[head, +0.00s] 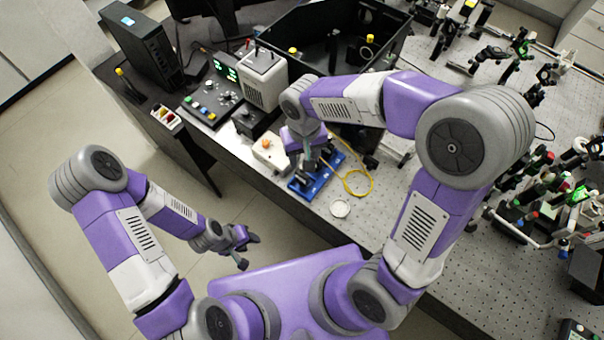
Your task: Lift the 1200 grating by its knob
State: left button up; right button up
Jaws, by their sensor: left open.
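A blue rack (326,172) stands near the bench's front edge, with dark parts in it. I cannot pick out the 1200 grating or its knob; my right forearm and gripper cover part of the rack. My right gripper (306,172) points down at the rack's left part. Its fingers are too small and too covered to show whether they are apart or hold anything. My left gripper (248,251) is open and empty, over the floor in front of the bench, well away from the rack.
A white box with an orange knob (267,146) is left of the rack. A yellow cable (358,193) loops at its right, and a small round white dish (340,208) lies in front. An open black enclosure (310,48) stands behind. Optics crowd the right; the front-right breadboard (420,290) is mostly clear.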

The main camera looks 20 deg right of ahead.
aim_at(303, 176)
notch_tip(303, 176, down, 4)
jog(key=shift+s+a, duration=0.15)
grip_shut()
dwell(0.3)
